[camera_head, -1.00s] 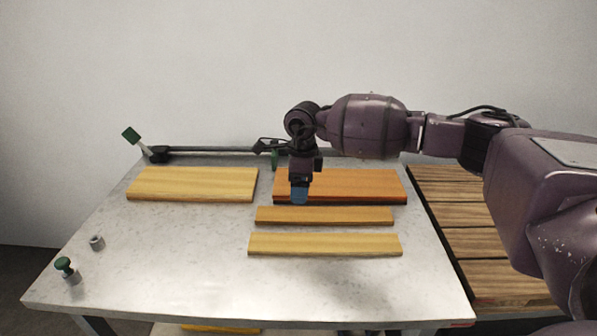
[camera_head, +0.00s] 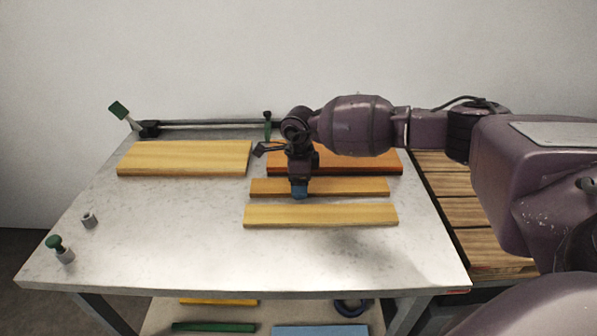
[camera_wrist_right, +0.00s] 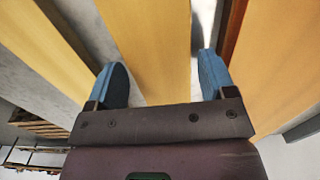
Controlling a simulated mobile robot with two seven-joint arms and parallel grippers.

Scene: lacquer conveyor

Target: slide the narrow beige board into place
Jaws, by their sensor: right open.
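Two narrow yellow-beige boards lie parallel on the table: a middle narrow board (camera_head: 345,187) and a slightly longer front board (camera_head: 320,215). I cannot tell by colour which one is the beige one. My right gripper (camera_head: 300,190) points down over the middle narrow board. In the right wrist view, the open gripper (camera_wrist_right: 162,72) has one blue finger on each side of that board (camera_wrist_right: 152,35), with gaps visible beside it. The front board (camera_wrist_right: 35,45) shows at the left there. My left gripper is not in view.
A wide yellow board (camera_head: 185,157) lies at the back left of the grey table (camera_head: 150,245). An orange board (camera_head: 385,165) lies behind the middle board. A dark rail (camera_head: 215,124) runs along the back. A green-topped knob (camera_head: 57,247) and small grey cylinder (camera_head: 89,220) stand front left.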

